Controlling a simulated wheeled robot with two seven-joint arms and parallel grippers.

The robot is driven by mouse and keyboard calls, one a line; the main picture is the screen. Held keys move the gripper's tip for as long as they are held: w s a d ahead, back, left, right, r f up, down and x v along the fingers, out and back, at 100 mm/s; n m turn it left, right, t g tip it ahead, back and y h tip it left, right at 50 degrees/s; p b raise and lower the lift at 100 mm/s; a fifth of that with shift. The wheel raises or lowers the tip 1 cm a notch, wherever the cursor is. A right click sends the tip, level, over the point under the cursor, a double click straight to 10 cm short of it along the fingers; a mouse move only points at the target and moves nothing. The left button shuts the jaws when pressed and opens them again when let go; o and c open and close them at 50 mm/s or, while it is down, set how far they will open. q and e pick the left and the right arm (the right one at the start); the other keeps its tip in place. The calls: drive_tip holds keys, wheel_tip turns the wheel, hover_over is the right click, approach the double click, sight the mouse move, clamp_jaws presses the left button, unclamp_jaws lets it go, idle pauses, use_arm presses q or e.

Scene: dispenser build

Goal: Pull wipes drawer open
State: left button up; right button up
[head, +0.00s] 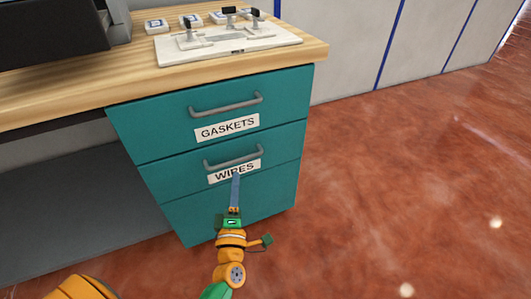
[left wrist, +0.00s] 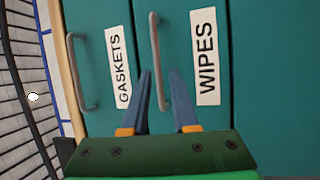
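The wipes drawer (head: 285,160) is the middle teal drawer of the cabinet and sits flush with the other fronts. Its grey bar handle (head: 234,161) runs above the WIPES label (head: 220,177). My left gripper (head: 236,177) points at the drawer from in front, its tips overlapping the label just below the handle. In the left wrist view, my left gripper (left wrist: 161,75) is open, with its blue fingers apart. The wipes handle (left wrist: 154,50) shows in the gap between them, nearer the left finger; whether the tips reach around it is unclear. My right gripper is not in view.
The gaskets drawer (head: 152,132) above is shut, with a similar handle (head: 226,105). The wooden worktop (head: 110,87) overhead carries a white fixture plate (head: 185,58) and several small boxes. The reddish floor (head: 410,180) to the right is clear.

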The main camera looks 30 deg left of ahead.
sight(237, 160)
use_arm(q)
drive_tip(key=x, duration=0.7)
drive_tip(key=shift+w+a+r+b, duration=0.1)
drive_tip(key=shift+a+r+b, duration=0.05)
drive_tip(key=shift+r+b, duration=0.2)
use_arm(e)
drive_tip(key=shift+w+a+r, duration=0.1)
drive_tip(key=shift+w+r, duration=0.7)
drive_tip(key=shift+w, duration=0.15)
use_arm(q)
drive_tip(key=shift+c, duration=0.2)
clamp_jaws()
